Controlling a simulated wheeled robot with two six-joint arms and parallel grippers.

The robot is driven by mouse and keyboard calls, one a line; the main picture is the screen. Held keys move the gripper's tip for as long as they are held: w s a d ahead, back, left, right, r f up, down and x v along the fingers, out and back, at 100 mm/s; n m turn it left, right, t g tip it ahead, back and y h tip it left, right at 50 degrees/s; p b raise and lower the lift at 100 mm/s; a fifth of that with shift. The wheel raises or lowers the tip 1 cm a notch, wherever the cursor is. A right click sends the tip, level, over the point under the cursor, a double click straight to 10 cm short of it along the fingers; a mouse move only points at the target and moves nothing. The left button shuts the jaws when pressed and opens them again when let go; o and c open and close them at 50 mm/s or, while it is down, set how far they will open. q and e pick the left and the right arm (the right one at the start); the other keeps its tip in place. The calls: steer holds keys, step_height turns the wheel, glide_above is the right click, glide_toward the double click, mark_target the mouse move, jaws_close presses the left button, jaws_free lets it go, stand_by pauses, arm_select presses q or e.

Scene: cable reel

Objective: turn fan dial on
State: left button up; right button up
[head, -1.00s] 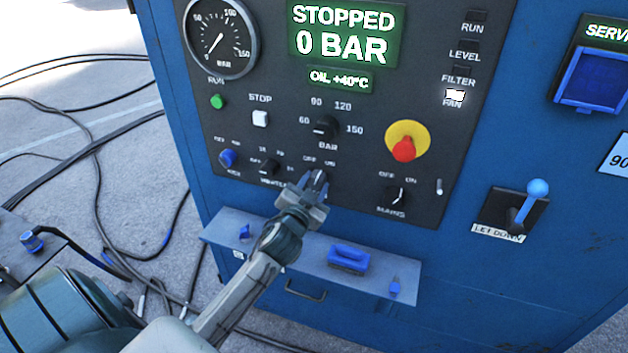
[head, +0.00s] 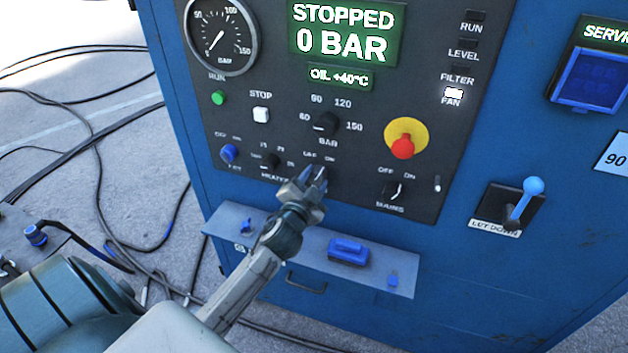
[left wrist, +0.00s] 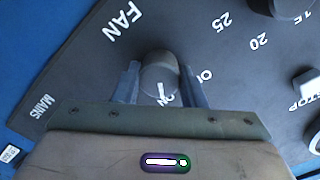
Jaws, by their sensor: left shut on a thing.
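The fan dial (left wrist: 160,76) is a round dark knob with a white mark, beside the word FAN on the panel in the left wrist view. My left gripper (left wrist: 162,84) is shut on it, one finger on each side. The white mark points towards the partly covered ON lettering; the OFF lettering is mostly hidden. In the head view, my left gripper (head: 314,182) is at the lower panel under the OFF and ON labels and hides most of the dial. The lamp marked FAN (head: 453,93) is lit white. My right gripper is not in view.
The heater knob (head: 270,161) is close left of the gripper, and the mains switch (head: 396,192) is to the right. A red emergency button (head: 402,146) is above right. A shelf (head: 300,250) with a blue handle (head: 348,252) juts out below.

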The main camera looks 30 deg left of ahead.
arm_select(q)
steer(key=o, duration=1)
steer(key=shift+s+d+f+b, duration=0.15)
steer(key=shift+s+b, duration=0.15)
steer(key=shift+s, duration=0.2)
steer(key=b+v, duration=0.3)
steer(key=v, duration=0.6)
steer(key=shift+s+d, duration=0.15)
steer(key=shift+s, duration=0.2)
